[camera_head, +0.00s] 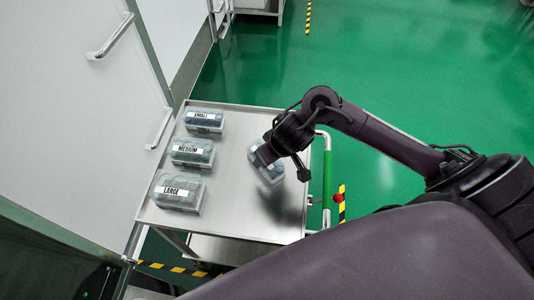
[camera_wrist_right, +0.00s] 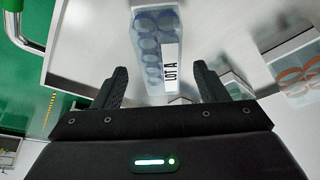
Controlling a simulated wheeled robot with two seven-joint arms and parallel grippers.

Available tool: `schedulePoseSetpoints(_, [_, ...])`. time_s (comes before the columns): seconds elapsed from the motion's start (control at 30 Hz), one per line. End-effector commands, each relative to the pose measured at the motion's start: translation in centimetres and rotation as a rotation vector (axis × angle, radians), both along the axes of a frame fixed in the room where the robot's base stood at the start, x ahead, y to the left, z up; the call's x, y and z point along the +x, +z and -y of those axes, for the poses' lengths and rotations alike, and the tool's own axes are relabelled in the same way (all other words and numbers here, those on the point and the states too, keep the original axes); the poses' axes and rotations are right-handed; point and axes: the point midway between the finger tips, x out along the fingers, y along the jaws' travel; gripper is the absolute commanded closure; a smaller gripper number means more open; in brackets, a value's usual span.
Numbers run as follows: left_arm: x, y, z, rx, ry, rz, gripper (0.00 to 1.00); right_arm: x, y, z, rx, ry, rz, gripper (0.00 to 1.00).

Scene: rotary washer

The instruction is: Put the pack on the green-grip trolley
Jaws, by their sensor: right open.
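The pack is a clear box of blue round items with a white LOT A label. It shows in the right wrist view (camera_wrist_right: 152,48) and, partly covered by my gripper, in the head view (camera_head: 272,174). It appears to rest on the right half of the steel top of the green-grip trolley (camera_head: 232,222). The trolley's green grip (camera_head: 327,176) is at its right side. My right gripper (camera_wrist_right: 160,76) is open at the pack's near end, with a gap visible between each finger and the pack. My left gripper is out of view.
Boxes labelled SMALL (camera_head: 204,121), MEDIUM (camera_head: 192,153) and LARGE (camera_head: 178,192) stand along the trolley top's left side. A red knob (camera_head: 339,198) sits by the grip. White panels with handles rise at the left.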

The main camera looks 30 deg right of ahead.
Motion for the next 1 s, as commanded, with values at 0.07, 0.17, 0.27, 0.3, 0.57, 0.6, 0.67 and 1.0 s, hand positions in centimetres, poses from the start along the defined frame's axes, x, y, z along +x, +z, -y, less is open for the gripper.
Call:
schedulePoseSetpoints(0.07, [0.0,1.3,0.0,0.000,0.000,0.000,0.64,-0.6,2.2,0.1,-0.002,0.002,0.002,0.34])
schedulePoseSetpoints(0.17, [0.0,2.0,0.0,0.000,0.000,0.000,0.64,-1.3,3.7,0.2,-0.002,0.001,0.001,0.34])
schedulePoseSetpoints(0.27, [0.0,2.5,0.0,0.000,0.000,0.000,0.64,-1.8,4.8,0.3,-0.001,0.002,0.001,0.34])
schedulePoseSetpoints(0.3, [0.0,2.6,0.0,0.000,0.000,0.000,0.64,-2.0,5.1,0.3,-0.001,0.001,0.001,0.34])
schedulePoseSetpoints(0.57, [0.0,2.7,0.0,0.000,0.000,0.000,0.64,-2.3,5.6,0.3,-0.001,-0.001,-0.001,0.34])
schedulePoseSetpoints(0.6, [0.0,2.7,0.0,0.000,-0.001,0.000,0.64,-2.3,5.6,0.3,0.000,-0.001,-0.001,0.34])
schedulePoseSetpoints(0.67, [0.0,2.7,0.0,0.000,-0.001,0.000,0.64,-2.3,5.6,0.3,0.000,-0.001,0.000,0.34])
schedulePoseSetpoints(1.0, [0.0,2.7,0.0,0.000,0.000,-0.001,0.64,-2.3,5.6,0.3,0.000,-0.001,0.000,0.34])
